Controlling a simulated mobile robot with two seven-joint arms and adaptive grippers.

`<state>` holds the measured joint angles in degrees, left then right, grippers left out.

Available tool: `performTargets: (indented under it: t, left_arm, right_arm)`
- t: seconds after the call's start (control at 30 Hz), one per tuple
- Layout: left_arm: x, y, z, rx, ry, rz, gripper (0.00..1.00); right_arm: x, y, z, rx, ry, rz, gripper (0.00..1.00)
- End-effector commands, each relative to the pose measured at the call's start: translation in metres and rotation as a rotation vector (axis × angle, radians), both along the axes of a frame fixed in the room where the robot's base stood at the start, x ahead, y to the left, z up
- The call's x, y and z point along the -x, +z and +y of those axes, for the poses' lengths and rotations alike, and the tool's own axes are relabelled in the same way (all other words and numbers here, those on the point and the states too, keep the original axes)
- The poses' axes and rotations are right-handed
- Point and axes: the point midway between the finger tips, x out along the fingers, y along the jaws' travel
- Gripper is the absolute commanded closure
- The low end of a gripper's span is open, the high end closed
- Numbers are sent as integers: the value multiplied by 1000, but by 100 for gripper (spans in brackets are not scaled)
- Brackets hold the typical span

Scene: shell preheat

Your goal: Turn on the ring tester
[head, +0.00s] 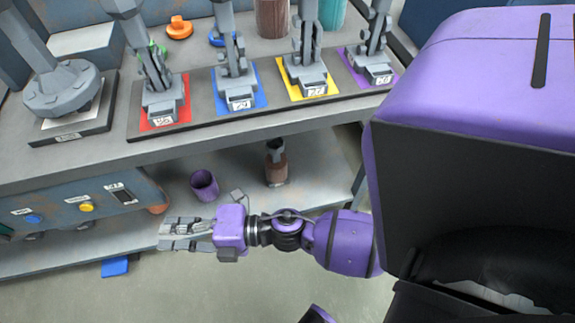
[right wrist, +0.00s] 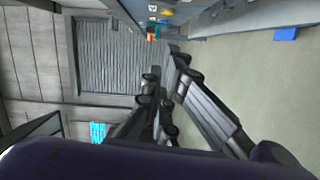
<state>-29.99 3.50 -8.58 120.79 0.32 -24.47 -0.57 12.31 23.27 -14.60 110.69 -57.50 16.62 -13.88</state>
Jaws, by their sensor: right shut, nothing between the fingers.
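A blue-grey panel (head: 60,193) with worn patches sits under the bench at the left. It carries a blue button (head: 33,218), a yellow button (head: 87,208) and a black switch (head: 124,194), each under a small label too small to read. I cannot tell for sure which device is the ring tester. My right gripper (head: 168,234) is shut and empty, pointing left, in front of the lower shelf and right of the panel in the picture. In the right wrist view its fingers (right wrist: 166,72) come together with nothing between them. My left gripper is not in view.
The bench top holds grey machines on red, blue, yellow and purple plates (head: 355,78). A purple cup (head: 204,185) and a brown cylinder (head: 276,168) stand on the lower shelf (head: 315,165). A blue object (head: 115,267) lies on the floor. The floor in front is mostly clear.

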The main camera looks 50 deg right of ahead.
Motion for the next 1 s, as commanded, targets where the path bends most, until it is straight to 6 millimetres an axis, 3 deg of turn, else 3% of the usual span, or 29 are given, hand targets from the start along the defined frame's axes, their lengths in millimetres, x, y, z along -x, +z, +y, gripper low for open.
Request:
performTargets:
  t: [0.27,0.6,0.8,1.0]
  left_arm:
    - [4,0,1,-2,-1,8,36]
    - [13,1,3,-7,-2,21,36]
    - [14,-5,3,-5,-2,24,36]
    - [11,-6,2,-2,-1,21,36]
  right_arm:
    - [-23,1,19,-3,1,-3,100]
    - [-78,-2,65,-2,0,-2,100]
    - [-100,-8,48,0,-2,2,100]
    - [-108,-9,41,-1,-2,2,100]
